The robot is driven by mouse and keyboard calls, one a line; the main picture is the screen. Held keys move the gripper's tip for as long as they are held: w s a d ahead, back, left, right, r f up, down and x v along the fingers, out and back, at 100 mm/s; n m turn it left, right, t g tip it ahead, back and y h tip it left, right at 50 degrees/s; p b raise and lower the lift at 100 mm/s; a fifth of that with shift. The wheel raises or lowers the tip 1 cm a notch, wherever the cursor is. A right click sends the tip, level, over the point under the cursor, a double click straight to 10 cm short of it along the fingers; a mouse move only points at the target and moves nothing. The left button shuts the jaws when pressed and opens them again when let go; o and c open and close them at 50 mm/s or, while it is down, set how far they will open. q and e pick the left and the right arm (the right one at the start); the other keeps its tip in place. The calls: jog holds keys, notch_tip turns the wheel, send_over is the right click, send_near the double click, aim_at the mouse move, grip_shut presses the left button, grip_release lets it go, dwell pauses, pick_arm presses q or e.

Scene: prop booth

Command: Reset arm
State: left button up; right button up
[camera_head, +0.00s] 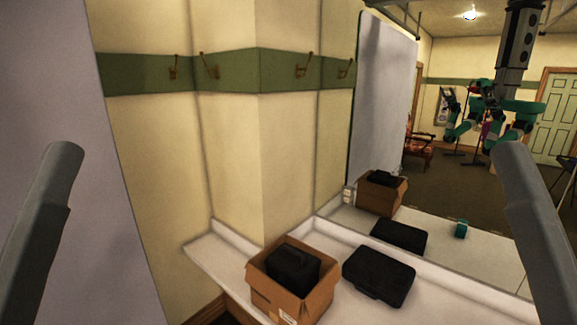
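Grey links of my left arm (45,230) and my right arm (535,225) rise at the left and right edges of the head view. Neither gripper shows directly. An open cardboard box (262,291) stands on the white counter (222,258), with a black case (293,264) inside it. A second black case (379,275) lies flat on the counter to the right of the box. In the mirror, my own reflection with green joints (520,108) is small, and finger states cannot be made out there.
A large mirror (440,185) stands behind the counter and reflects the box, the flat case and the room. A small teal object (461,229) shows in it. Brass hooks (303,66) line a green wall band. A plain pale panel (70,60) fills the left side.

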pick_arm(q)
notch_tip(320, 180, up, 18)
jog(key=p, duration=1.3)
jog(key=shift+f+p, duration=0.25)
jog(key=shift+p, duration=0.1)
pick_arm(e)
notch_tip(320, 180, up, 18)
jog(key=shift+f, duration=0.25)
pick_arm(q)
jog(key=shift+f, duration=0.1)
pick_arm(e)
jog(key=shift+f, duration=0.1)
